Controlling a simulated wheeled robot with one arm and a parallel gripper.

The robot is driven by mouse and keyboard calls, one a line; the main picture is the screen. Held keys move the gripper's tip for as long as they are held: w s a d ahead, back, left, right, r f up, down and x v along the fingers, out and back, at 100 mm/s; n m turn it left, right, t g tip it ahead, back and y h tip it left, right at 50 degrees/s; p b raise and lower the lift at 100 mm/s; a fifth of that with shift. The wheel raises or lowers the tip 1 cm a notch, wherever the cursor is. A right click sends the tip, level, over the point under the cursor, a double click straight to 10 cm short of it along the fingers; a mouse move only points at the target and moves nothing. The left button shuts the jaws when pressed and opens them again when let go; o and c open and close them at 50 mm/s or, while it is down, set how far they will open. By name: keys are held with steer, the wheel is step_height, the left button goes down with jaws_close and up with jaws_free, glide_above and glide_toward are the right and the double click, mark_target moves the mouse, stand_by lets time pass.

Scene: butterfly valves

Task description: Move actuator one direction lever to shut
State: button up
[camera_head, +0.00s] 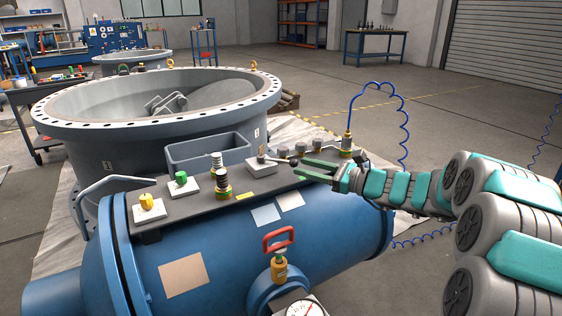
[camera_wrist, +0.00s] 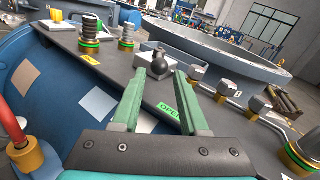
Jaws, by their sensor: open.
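The actuator lever is a dark lever with a ball knob (camera_wrist: 159,64) on a white block (camera_wrist: 146,62) on the dark top plate. The lever (camera_head: 263,158) and its white block (camera_head: 261,168) also show in the head view, just left of my gripper (camera_head: 303,169). In the wrist view my gripper (camera_wrist: 160,76) is open, its green fingers on either side of the knob in the picture. I cannot tell whether they touch it. A green label reading OPEN (camera_wrist: 167,108) lies on the plate between the fingers. A yellow label (camera_wrist: 91,60) is on the plate's other side.
The plate sits on a blue cylinder (camera_head: 330,226). Several grey fittings (camera_head: 300,148) stand right of the lever. Spring-like posts (camera_head: 217,165), a green knob (camera_head: 181,178) and a yellow knob (camera_head: 146,201) stand left. A grey flanged valve body (camera_head: 150,130) is behind. A red handle (camera_head: 278,240) is in front.

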mark_target(283, 162)
steer(key=x, duration=0.7)
steer(key=shift+a, duration=0.25)
jaws_close()
stand_by(1.2)
